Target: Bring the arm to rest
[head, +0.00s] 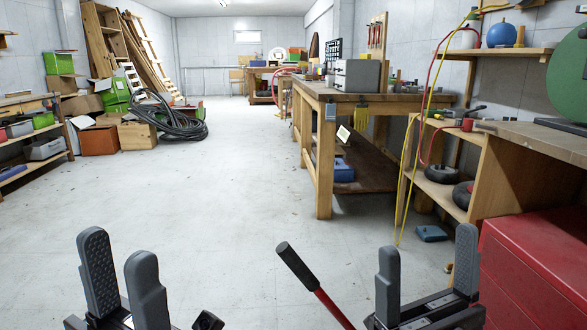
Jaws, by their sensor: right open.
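My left gripper (122,262) is at the lower left of the head view. Its two grey fingers point up and stand apart, with only floor showing between them. My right gripper (428,262) is at the lower right, its fingers wide apart and nothing between them. Both are in the foreground, with much of the arms below the picture edge. A dark coiled hose (178,127) lies far off on the floor at the left, leaning against boxes, well away from both grippers.
A tool with a black handle (296,266) and red shaft rises between my grippers; its lower end is cut off. A red cabinet (535,270) stands close at the right. A wooden workbench (325,160) is beyond. The floor (220,200) ahead is clear.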

